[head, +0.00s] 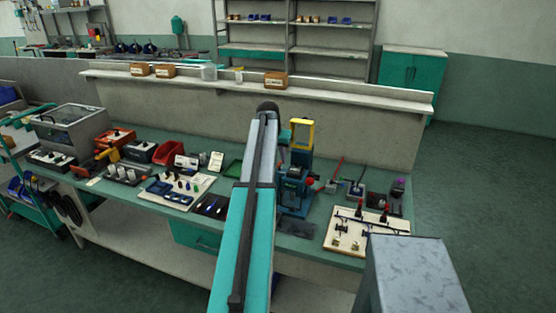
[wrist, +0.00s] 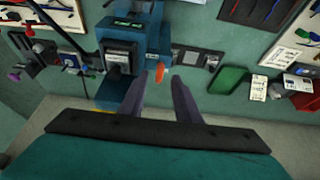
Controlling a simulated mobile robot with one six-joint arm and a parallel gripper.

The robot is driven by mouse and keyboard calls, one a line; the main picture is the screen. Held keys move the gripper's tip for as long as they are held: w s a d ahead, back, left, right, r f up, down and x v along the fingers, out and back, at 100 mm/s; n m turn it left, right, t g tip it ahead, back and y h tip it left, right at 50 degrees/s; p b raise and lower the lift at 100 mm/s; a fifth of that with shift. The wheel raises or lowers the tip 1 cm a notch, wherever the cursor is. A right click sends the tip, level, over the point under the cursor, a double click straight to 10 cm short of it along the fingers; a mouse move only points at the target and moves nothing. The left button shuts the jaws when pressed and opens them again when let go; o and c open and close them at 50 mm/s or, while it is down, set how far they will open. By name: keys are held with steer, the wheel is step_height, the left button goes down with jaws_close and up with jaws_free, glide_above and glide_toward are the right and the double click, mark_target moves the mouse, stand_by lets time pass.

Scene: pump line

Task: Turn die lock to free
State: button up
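The blue press (head: 295,190) stands on the bench, partly hidden behind my arm in the head view. Its blue body with a dark front block shows in the wrist view (wrist: 150,48). A small orange lever (wrist: 161,73) sits at the press's side, near my fingertips; I cannot tell for sure that it is the die lock, or which position it is in. My gripper (wrist: 167,80) is open, with a gap between its two dark fingers. The lever lies by the tip of the left finger; contact cannot be told. The head view hides the fingers behind my arm.
A yellow frame (head: 302,133) rises at the back of the press. A pale fixture board (head: 340,240) lies to the right, and a green tray (wrist: 229,80) lies beside the press. Tool boards and boxes crowd the left bench. A low wall (head: 350,128) runs behind.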

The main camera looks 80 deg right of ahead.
mark_target(279, 164)
steer(key=shift+p+x, duration=0.3)
steer(key=shift+x, duration=0.95)
